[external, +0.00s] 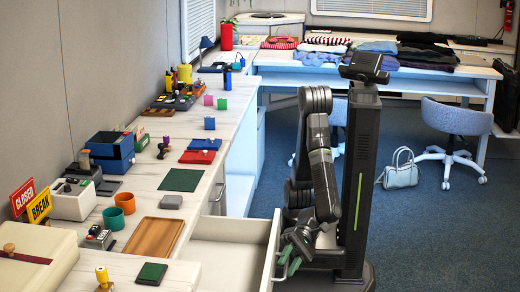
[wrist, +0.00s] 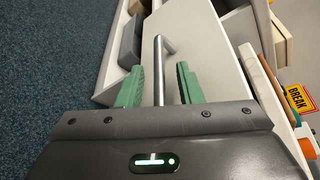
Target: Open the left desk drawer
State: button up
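A white desk drawer (external: 233,230) is pulled well out from the long desk at the front of the external view, and its inside looks empty. My gripper (external: 288,262) is at the outer side of its front panel (external: 273,248). In the wrist view, the drawer's metal bar handle (wrist: 159,72) lies between the two green fingers of my gripper (wrist: 160,84). The fingers are apart, with a gap showing on each side of the bar, so my gripper looks open around the handle. The drawer front (wrist: 200,50) is pale behind the handle.
The desktop above holds a wooden tray (external: 155,237), orange and teal cups (external: 125,203), a green mat (external: 181,180) and a BREAK sign (external: 39,206). A handbag (external: 401,172) and a blue chair (external: 455,118) stand behind my base.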

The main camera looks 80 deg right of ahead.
jog(key=p+v, duration=0.2)
jog(key=v, duration=1.1)
jog(key=shift+d+p, duration=0.3)
jog(key=shift+d, duration=0.05)
jog(key=shift+s+r, duration=0.1)
jog(key=shift+s, duration=0.05)
jog(key=b+x, duration=0.2)
jog(key=x, duration=1.2)
jog(key=shift+b, duration=0.35)
jog(key=shift+d, duration=0.1)
